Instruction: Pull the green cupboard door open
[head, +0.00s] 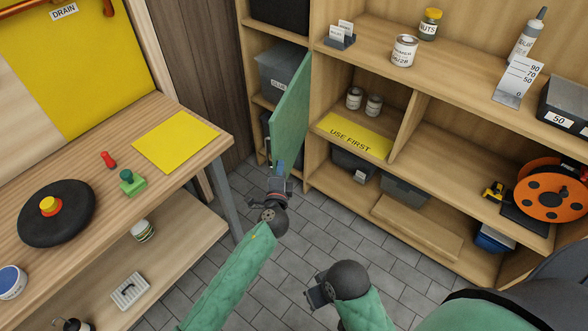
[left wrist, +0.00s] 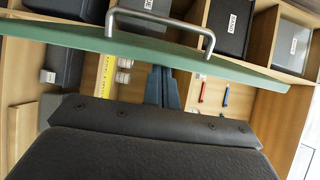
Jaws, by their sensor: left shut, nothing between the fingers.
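The green cupboard door (head: 291,112) stands swung open, jutting out from the shelf unit in the head view. In the left wrist view the door (left wrist: 85,38) crosses the upper part, with a grey metal bar handle (left wrist: 160,20) on its face. My left gripper (head: 279,170) is at the door's lower outer end. Its narrow fingers (left wrist: 162,85) are shut and empty, apart from the handle. They reach up to the door's edge, and I cannot tell if they touch it. My right gripper (head: 318,295) is low over the floor, away from the door; its fingers are unclear.
Behind the door are shelves with a grey bin (head: 278,70). To the right, the shelf unit holds cans, a yellow "USE FIRST" mat (head: 353,136) and an orange reel (head: 552,195). A wooden workbench (head: 100,125) stands at the left. Tiled floor (head: 310,235) lies clear between.

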